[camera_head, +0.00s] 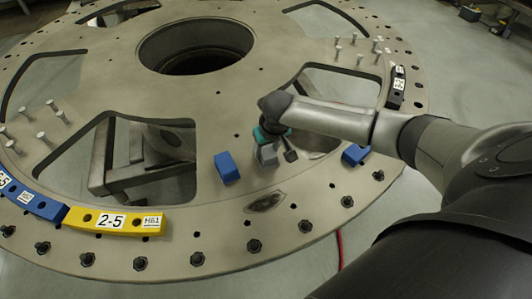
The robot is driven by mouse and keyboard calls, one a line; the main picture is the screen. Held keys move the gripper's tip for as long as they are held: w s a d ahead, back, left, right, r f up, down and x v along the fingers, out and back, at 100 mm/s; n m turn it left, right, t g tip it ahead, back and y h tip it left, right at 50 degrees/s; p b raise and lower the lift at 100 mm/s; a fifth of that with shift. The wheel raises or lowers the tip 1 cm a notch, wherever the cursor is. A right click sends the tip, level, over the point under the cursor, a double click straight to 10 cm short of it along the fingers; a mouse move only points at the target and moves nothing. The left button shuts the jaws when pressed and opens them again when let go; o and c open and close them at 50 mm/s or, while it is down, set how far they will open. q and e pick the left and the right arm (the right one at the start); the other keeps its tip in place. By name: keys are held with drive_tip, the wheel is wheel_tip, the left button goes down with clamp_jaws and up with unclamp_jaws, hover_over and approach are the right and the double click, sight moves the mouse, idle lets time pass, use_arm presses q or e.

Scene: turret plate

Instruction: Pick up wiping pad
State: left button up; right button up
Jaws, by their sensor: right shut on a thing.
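My right gripper (274,143) reaches in from the right and points down over the plate, near its front middle. It is shut on a small grey block with a teal edge, which I take to be the wiping pad (267,155). The fingers and arm partly hide the block, and I cannot tell whether it touches the plate. My left gripper is not in view.
The big round metal turret plate (225,235) has wide cut-outs and a central hole. A blue block (227,167) stands left of the gripper. A dark smudge (266,202) lies in front. A yellow segment (115,221) and several bolts line the rim.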

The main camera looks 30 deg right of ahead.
sight(267, 150)
clamp_jaws()
drive_tip(key=shift+r, duration=0.1)
wheel_tip(267, 150, up, 20)
drive_tip(key=p, duration=0.3)
